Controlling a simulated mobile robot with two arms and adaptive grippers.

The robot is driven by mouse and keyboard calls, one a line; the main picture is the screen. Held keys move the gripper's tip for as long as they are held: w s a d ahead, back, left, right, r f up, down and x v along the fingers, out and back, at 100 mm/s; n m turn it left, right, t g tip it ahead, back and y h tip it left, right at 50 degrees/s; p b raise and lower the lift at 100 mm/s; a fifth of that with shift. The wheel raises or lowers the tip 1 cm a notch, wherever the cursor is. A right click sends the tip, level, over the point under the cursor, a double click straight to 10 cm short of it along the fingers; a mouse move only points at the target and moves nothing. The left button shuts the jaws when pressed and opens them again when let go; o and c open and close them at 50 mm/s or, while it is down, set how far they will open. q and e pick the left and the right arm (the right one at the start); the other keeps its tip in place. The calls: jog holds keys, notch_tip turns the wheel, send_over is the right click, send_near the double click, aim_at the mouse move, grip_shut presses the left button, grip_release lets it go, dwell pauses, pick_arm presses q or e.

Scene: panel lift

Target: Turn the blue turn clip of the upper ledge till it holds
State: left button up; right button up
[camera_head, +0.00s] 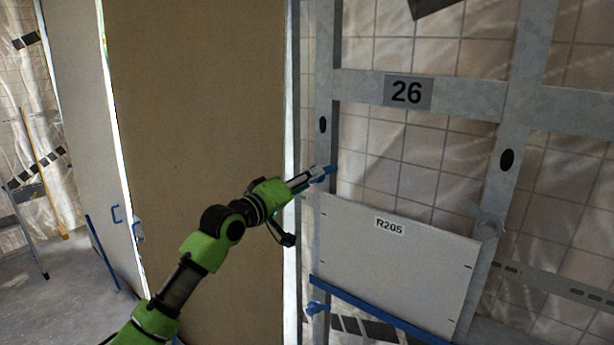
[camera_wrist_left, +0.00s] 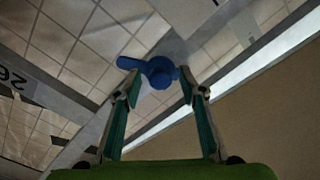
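A blue turn clip (camera_head: 329,170) sits on the left metal upright, just above the top left corner of the white panel labelled R205 (camera_head: 400,262). My left gripper (camera_head: 315,176) reaches it from the left. In the left wrist view the clip (camera_wrist_left: 160,74) has a round knob with a lever pointing left. My left gripper (camera_wrist_left: 160,87) is open there, one finger on each side of the knob; whether they touch it I cannot tell. The panel's lower edge is along a blue ledge (camera_head: 380,312). My right gripper is not in view.
Another blue clip (camera_head: 317,308) is on the upright beside the ledge. A grey round fitting (camera_head: 488,226) is at the panel's upper right. A metal crossbar (camera_head: 460,96) marked 26 runs above. A large brown board (camera_head: 200,90) stands behind my left arm.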

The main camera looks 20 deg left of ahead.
pick_arm(q)
jog(key=shift+w+d, duration=0.1)
grip_shut()
